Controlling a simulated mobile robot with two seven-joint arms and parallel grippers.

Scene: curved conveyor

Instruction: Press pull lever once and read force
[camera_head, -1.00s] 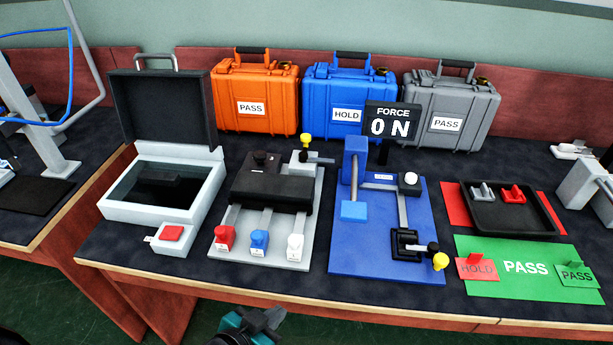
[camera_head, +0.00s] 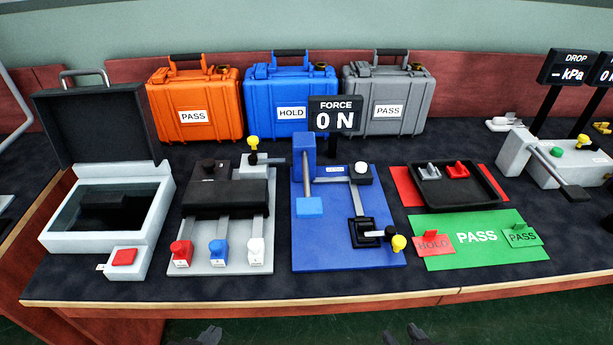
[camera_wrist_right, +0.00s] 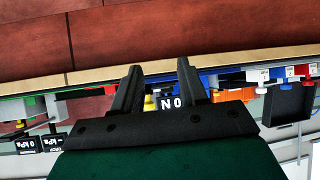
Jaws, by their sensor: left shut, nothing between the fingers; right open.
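The blue pull tester (camera_head: 340,255) stands on the table in the head view. Its lever ends in a yellow knob (camera_head: 398,243) at the front right, beside a black clamp block. The force display (camera_head: 336,120) behind it reads 0 N. My left gripper (camera_head: 208,336) is shut and empty at the bottom edge, in front of the table. My right gripper (camera_head: 405,335) is open and empty, also in front of the table edge and apart from the lever. In the right wrist view its fingers (camera_wrist_right: 160,88) are spread, with the upside-down display (camera_wrist_right: 171,103) beyond them.
A grey fixture (camera_head: 228,265) with red, blue and white knobs stands left of the tester. A green PASS mat (camera_head: 475,255) and a black tray (camera_head: 480,200) lie to its right. Orange, blue and grey cases line the back. The table's front edge (camera_head: 330,302) runs before the grippers.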

